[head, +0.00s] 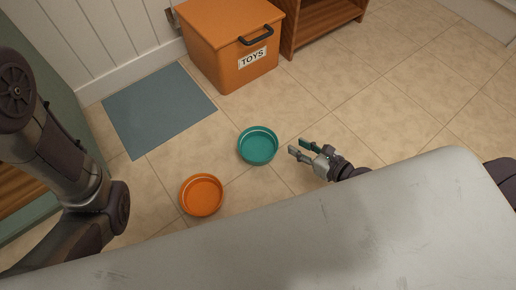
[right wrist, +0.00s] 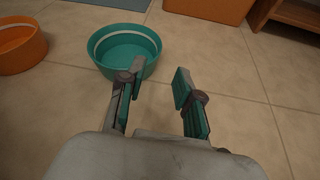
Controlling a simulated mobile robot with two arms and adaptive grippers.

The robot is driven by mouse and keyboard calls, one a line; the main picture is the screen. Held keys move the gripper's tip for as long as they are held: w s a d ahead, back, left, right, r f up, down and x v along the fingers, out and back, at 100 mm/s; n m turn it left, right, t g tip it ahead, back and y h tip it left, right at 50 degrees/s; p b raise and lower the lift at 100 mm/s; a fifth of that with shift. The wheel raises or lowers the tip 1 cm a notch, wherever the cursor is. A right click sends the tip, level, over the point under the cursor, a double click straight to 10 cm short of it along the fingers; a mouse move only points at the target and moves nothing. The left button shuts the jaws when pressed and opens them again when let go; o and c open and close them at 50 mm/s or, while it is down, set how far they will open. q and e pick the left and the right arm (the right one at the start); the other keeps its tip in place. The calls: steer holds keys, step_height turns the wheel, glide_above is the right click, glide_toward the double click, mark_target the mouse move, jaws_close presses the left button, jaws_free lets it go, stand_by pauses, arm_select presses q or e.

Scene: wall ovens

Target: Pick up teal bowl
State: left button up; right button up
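The teal bowl (head: 258,146) stands upright on the tiled floor in the middle of the head view, with a pale stripe round its inside. It also shows in the right wrist view (right wrist: 126,50) at the upper left, and it looks empty. My right gripper (head: 300,148) is open and empty, just right of the bowl, its fingers pointing toward it. In the right wrist view my right gripper (right wrist: 160,82) has its fingers spread; the left finger overlaps the bowl's near right rim. Whether it touches I cannot tell. My left arm shows at the left, but its gripper is not in view.
An orange bowl (head: 201,195) stands on the floor left of and nearer than the teal one. A blue-grey mat (head: 158,108) lies behind. An orange toy box (head: 226,42) and a wooden shelf (head: 322,22) stand at the back. The floor to the right is clear.

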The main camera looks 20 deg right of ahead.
mark_target(274, 135)
steer(key=x, duration=0.5)
steer(key=shift+w, duration=0.15)
steer(key=shift+f+b+x, duration=0.15)
steer(key=shift+b+x, duration=0.25)
steer(key=shift+x, duration=1)
steer(key=shift+f+b+x, duration=0.1)
steer(key=shift+b+x, duration=0.25)
steer(key=shift+x, duration=1.05)
steer(key=shift+a, duration=0.1)
jaws_close()
